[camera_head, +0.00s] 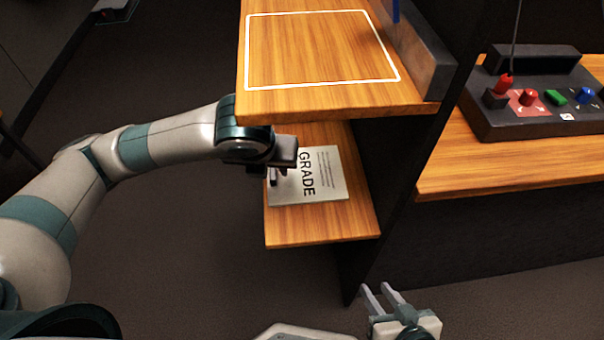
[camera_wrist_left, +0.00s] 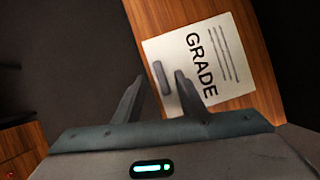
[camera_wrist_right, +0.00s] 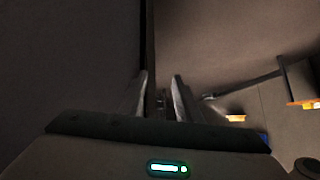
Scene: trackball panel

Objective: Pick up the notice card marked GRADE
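The notice card marked GRADE (camera_head: 325,178) is a white card lying flat on the lower wooden shelf. It also shows in the left wrist view (camera_wrist_left: 220,65), with a raised grey tab (camera_wrist_left: 162,77) near its left edge. My left gripper (camera_head: 281,172) is over the card's left edge. In the left wrist view its fingers (camera_wrist_left: 159,80) are apart, with the tab lying between their tips in the picture; I cannot tell whether they touch it. My right gripper (camera_head: 374,287) is open and empty, low in front of the shelf unit.
The upper wooden shelf (camera_head: 270,100) overhangs the card's shelf (camera_head: 315,230) and carries a white outlined rectangle. A dark upright panel (camera_head: 385,200) stands right of the card. A control panel (camera_head: 530,125) with coloured buttons is further right. Open floor (camera_head: 200,270) lies to the left.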

